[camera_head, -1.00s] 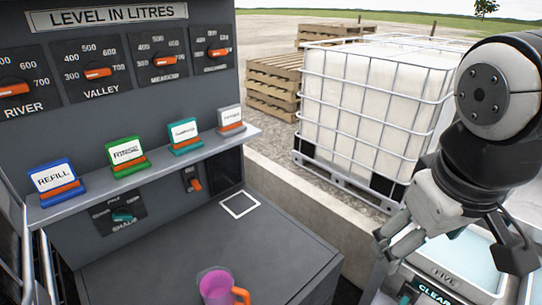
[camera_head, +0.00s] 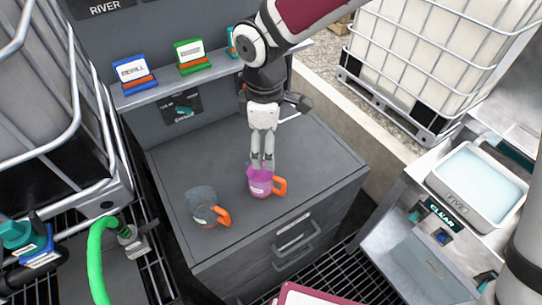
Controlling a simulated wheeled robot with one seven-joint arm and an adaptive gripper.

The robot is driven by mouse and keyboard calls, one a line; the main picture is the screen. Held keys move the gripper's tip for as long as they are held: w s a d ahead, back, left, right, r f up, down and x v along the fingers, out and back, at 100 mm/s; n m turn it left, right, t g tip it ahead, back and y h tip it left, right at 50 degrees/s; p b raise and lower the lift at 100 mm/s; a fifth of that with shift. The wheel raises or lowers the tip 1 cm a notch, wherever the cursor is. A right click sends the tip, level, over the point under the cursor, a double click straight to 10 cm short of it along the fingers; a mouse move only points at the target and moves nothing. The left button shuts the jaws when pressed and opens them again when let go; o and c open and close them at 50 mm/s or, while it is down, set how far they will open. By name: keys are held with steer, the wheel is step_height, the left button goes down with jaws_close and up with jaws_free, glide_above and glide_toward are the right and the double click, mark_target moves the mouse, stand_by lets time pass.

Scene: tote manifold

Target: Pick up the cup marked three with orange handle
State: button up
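A magenta cup (camera_head: 261,187) with an orange handle (camera_head: 280,186) stands upright on the dark grey cabinet top. A pale marking shows on its side, too small to read. A clear grey cup (camera_head: 201,199) with an orange handle (camera_head: 222,216) stands to its left, nearer the front edge. I cannot make out a number on it. My gripper (camera_head: 262,165) points down at the magenta cup's rim. Its two fingers are close together, with the tips at or just inside the rim. Whether they are shut on the cup wall is not clear.
A shelf (camera_head: 160,91) with coloured label cards runs behind the cabinet top (camera_head: 180,160). A tray labelled FIVE (camera_head: 437,184) with pale liquid is at right. A green hose (camera_head: 97,255) and caged tank (camera_head: 50,160) stand at left. The cabinet top's right side is clear.

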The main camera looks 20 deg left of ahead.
steer(key=a, duration=0.1)
glide_toward(265, 178)
steer(key=s, duration=0.3)
steer(key=shift+d+p, duration=0.4)
steer(key=shift+w+d+f+p, duration=0.1)
steer(key=shift+f+p, duration=0.25)
steer(key=shift+f, duration=1)
steer(key=shift+w+d+f+p, duration=0.1)
steer(key=shift+f+p, duration=0.25)
steer(key=shift+f, duration=1.05)
steer(key=shift+c, duration=0.5)
steer(key=c, duration=1.2)
